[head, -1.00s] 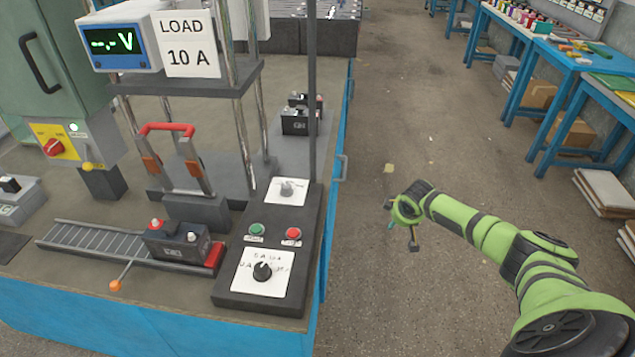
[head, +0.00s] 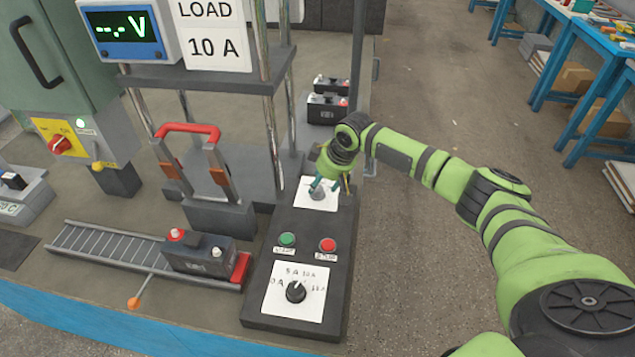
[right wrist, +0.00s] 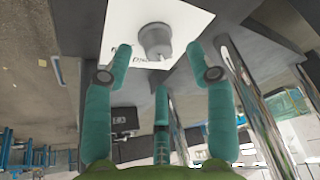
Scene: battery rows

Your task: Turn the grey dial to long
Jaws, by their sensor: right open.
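The grey dial (head: 318,194) sits on a white label plate (head: 305,203) at the far end of the dark control panel. In the right wrist view the dial (right wrist: 155,42) is a grey knob on the white plate, whose lettering is too partial to read. My right gripper (head: 328,184) is at the dial in the head view, its teal fingers open. In the right wrist view the fingertips stand on both sides below the knob, apart from it. Which way the dial points is unclear. My left gripper is out of view.
The control panel (head: 258,300) also carries a green button (head: 287,240), a red button (head: 328,245) and a black dial (head: 296,291). A dark post (head: 357,70) rises beside my right gripper. A battery (head: 200,252) sits on the roller track (head: 110,243).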

